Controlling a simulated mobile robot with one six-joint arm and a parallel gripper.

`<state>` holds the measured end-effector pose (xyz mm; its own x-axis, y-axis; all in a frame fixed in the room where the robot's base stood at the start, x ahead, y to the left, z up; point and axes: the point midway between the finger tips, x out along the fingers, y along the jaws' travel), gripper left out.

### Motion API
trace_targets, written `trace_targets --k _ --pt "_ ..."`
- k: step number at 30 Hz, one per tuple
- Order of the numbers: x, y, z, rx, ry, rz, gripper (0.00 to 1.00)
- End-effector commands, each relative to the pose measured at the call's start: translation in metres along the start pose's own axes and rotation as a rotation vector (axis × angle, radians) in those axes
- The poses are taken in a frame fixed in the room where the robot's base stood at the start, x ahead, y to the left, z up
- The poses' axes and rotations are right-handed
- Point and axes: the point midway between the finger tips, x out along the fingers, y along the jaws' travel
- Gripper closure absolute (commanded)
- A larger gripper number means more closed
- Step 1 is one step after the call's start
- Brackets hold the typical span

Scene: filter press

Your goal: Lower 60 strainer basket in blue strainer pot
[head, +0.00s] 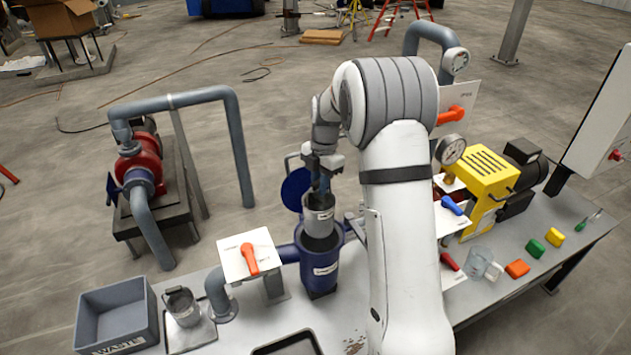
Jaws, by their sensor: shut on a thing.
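A grey metal strainer basket (319,222) hangs upright under my gripper (322,184), which is shut on it. The label on the basket is too small to read. The basket is directly over the blue strainer pot (320,265), with its lower end at or just inside the pot's open mouth; exactly how deep I cannot tell. The pot's round blue lid (297,188) stands open behind it, partly hidden by the basket and gripper. The pot has a white label on its front.
A second metal basket (183,307) stands on a pale tray at the left, beside a grey waste bin (117,315). A panel with an orange valve handle (250,259) stands close left of the pot. A yellow pump (478,188) and a glass beaker (478,263) are at the right.

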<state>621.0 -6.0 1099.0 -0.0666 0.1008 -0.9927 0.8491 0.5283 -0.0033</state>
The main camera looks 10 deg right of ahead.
Motion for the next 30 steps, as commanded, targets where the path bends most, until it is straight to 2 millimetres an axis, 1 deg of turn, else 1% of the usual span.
trace_targets --k 1,30 --pt "0.006 -0.001 0.002 0.002 0.000 0.000 1.00" --pt "0.083 -0.002 0.013 0.008 0.000 0.001 1.00"
